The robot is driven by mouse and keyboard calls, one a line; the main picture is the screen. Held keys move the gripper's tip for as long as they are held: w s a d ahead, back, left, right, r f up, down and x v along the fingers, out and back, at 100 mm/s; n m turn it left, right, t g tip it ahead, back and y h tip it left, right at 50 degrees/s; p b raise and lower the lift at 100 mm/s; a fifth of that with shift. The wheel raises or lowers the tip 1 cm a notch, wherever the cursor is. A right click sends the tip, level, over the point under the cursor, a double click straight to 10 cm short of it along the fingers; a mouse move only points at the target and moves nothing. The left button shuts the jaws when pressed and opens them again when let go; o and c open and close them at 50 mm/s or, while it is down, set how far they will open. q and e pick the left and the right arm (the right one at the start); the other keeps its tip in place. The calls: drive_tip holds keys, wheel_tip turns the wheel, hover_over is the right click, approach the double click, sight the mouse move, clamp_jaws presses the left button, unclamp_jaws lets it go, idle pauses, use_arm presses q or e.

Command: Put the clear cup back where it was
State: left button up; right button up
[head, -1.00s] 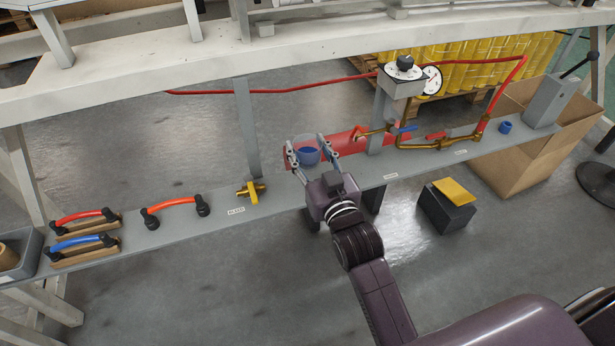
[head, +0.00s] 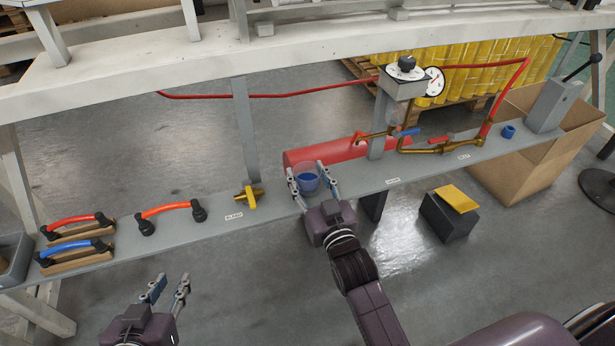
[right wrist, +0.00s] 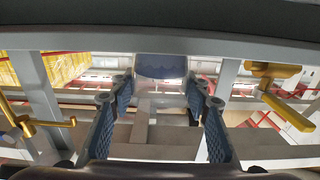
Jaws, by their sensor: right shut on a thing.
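The clear cup (head: 306,184), with blue liquid inside, is upright between the fingers of my right gripper (head: 306,172) in the head view. It is at the grey shelf (head: 365,181), in front of a red cylinder. I cannot tell if its base touches the shelf. In the right wrist view the cup (right wrist: 160,67) shows at the top middle, between the two finger pads. My right gripper is shut on it. My left gripper (head: 170,284) is at the lower left, in front of the shelf, empty with its fingers apart.
The red cylinder (head: 330,150) lies behind the cup. A brass valve (head: 248,196) stands left of it; brass pipework (head: 430,149) with gauges is to the right. Red, orange and blue handled pieces sit at the left end. A black box (head: 447,216) is in front below.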

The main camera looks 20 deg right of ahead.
use_arm(q)
drive_tip(key=shift+r, duration=0.1)
use_arm(e)
drive_tip(key=shift+f, duration=0.15)
drive_tip(key=o, duration=1.3)
use_arm(q)
drive_tip(key=shift+w+r, duration=0.15)
use_arm(e)
drive_tip(key=shift+s, duration=0.25)
drive_tip(key=s+p, duration=0.2)
drive_tip(key=s, duration=0.9)
use_arm(q)
drive_tip(key=s+a+f+g+y, duration=0.1)
drive_tip(key=s+a+f+g, duration=0.2)
drive_tip(key=s, duration=0.7)
wheel_tip(320, 180, down, 4)
drive_tip(key=g, duration=0.2)
drive_tip(key=shift+s+a+f+g, duration=0.15)
drive_tip(key=shift+s+a+g, duration=0.05)
drive_tip(key=shift+a+g, duration=0.1)
use_arm(e)
drive_tip(key=s+d+f+n+g, duration=0.1)
drive_tip(key=s+d+f+g, duration=0.1)
drive_tip(key=s+f+g, duration=0.8)
drive_tip(key=s+g, duration=0.2)
drive_tip(key=s, duration=0.3)
drive_tip(key=shift+f+n, duration=0.3)
drive_tip(key=shift+n, duration=0.1)
